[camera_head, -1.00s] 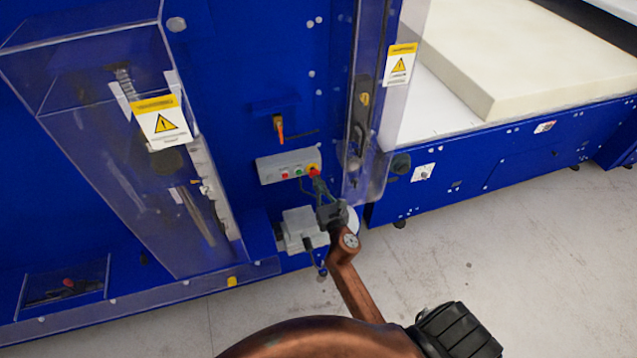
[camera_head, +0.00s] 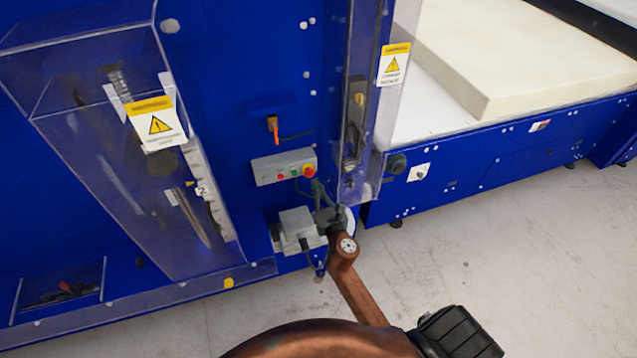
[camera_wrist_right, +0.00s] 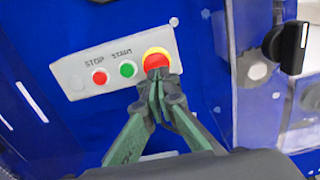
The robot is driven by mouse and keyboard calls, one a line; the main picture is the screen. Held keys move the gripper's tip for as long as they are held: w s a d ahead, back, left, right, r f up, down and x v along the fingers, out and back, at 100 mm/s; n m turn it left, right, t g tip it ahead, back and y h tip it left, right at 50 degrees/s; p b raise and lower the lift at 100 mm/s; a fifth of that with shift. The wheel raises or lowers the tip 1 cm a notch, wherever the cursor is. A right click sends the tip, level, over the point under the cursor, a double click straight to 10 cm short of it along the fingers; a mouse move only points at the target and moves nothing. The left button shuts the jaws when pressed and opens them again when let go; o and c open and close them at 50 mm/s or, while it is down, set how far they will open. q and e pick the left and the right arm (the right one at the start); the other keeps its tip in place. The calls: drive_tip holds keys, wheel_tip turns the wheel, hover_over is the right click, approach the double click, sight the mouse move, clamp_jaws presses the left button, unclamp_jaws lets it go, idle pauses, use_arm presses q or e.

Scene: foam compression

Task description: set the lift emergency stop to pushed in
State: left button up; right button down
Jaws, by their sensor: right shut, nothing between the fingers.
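The lift emergency stop is a red button (camera_head: 309,171) on a yellow ring at the right end of a grey control box (camera_head: 266,175). In the right wrist view the red button (camera_wrist_right: 155,61) shows above my fingertips, which cover its lower edge. My right gripper (camera_head: 317,184) is shut and empty, its green fingertips together just below and in front of the button. In the right wrist view the fingertips (camera_wrist_right: 157,78) overlap the button; I cannot tell whether they touch it or how deep it sits. My left gripper is not in view.
A red stop button (camera_wrist_right: 100,77) and a green start button (camera_wrist_right: 128,69) sit left of it. A clear guard (camera_head: 358,150) stands close on the right. A grey box (camera_head: 296,229) is below. An orange-handled switch (camera_head: 274,128) is above.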

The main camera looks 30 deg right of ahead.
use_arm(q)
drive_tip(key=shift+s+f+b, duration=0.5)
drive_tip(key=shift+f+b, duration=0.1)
use_arm(e)
drive_tip(key=v, duration=1.1)
drive_tip(key=shift+a, duration=0.2)
